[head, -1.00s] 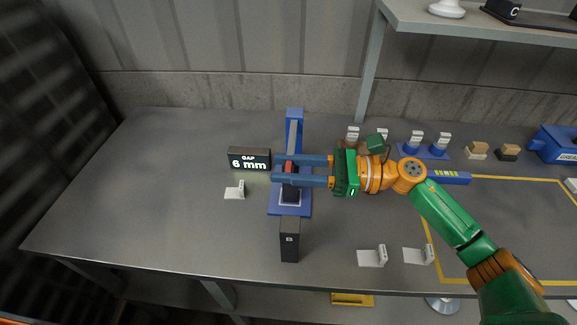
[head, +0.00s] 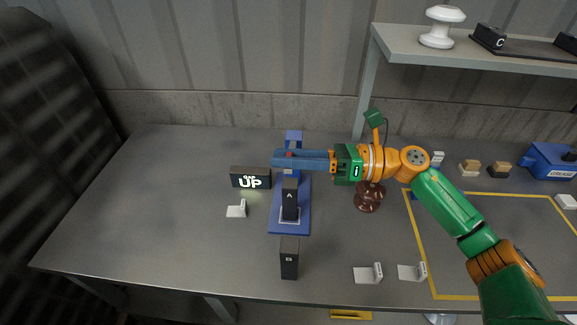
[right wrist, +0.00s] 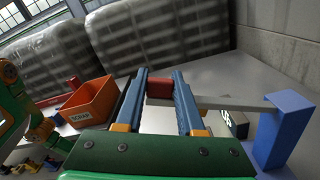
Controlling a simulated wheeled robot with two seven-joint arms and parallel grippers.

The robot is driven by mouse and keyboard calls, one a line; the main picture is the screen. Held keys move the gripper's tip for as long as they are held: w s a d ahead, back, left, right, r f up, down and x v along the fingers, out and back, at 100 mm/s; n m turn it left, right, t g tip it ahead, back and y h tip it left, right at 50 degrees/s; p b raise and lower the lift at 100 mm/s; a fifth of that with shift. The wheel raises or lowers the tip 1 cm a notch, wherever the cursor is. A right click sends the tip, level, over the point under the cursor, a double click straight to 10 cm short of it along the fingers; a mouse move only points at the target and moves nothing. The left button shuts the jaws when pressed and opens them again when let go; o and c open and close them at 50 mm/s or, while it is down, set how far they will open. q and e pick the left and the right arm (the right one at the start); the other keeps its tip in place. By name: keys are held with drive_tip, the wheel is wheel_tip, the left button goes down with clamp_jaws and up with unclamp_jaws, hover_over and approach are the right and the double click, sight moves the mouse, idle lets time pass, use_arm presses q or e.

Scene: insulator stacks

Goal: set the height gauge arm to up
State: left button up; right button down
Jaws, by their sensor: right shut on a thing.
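The height gauge has a blue base (head: 276,226) and a blue post (head: 294,138); the post also shows in the right wrist view (right wrist: 287,128). Its grey arm (right wrist: 235,103) ends in a red grip block (right wrist: 160,88). My right gripper (head: 280,158) is shut on this red block, high above the base. Black block A (head: 290,203) stands upright on the gauge base below the fingers, apart from them. My left gripper is not in view.
Black block B (head: 289,262) stands in front of the gauge. A brown insulator (head: 368,198) stands under my right wrist. Small white label stands (head: 236,209) sit on the table. An orange scrap bin (right wrist: 90,101) shows in the right wrist view. The table's left part is clear.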

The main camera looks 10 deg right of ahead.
drive_tip(key=shift+w+d+r+m+p, duration=0.15)
drive_tip(key=shift+w+r+m+p, duration=0.15)
drive_tip(key=shift+w+r+m, duration=0.25)
drive_tip(key=shift+w+d+r+m+p, duration=0.1)
drive_tip(key=shift+w+r+m+p, duration=0.2)
drive_tip(key=shift+r+m, duration=0.35)
drive_tip(key=shift+r, duration=0.1)
